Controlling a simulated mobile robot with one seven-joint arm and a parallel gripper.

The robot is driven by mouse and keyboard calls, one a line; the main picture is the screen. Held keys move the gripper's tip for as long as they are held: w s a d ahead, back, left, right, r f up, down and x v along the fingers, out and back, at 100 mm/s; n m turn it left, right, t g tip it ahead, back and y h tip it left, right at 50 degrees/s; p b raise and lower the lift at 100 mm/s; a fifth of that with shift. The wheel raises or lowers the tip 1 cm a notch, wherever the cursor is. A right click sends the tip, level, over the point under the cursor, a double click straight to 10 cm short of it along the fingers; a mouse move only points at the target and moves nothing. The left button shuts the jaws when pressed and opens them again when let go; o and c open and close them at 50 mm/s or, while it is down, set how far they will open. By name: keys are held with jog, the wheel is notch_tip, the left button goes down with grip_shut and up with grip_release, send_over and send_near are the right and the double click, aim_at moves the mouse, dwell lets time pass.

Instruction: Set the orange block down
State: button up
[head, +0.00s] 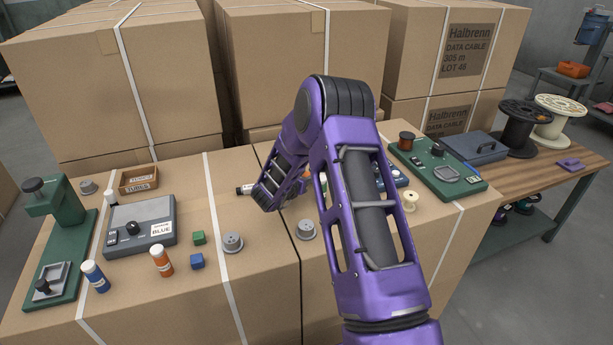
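A small orange patch (308,173) shows between the two purple links of my arm, near the middle of the head view. I cannot tell whether it is the orange block or something else, as the arm hides most of it. My arm rises from the bottom right, bends at the top and comes down over the middle of the carton top. My gripper is hidden behind my arm, so its fingers and anything in them do not show.
On the carton (263,290) stand a grey box marked BLUE (142,227), a blue block (197,261), a green block (199,238), grey knobbed pieces (232,243), an orange bottle (161,260) and a green device (440,170). Large cartons stand behind. The front middle is mostly clear.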

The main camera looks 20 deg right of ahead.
jog(key=o, duration=0.4)
jog(key=shift+c, duration=0.2)
jog(key=shift+r, duration=0.1)
jog(key=shift+r, duration=0.25)
jog(key=v, duration=1.2)
jog(key=shift+f+p, duration=0.1)
jog(key=shift+p, duration=0.25)
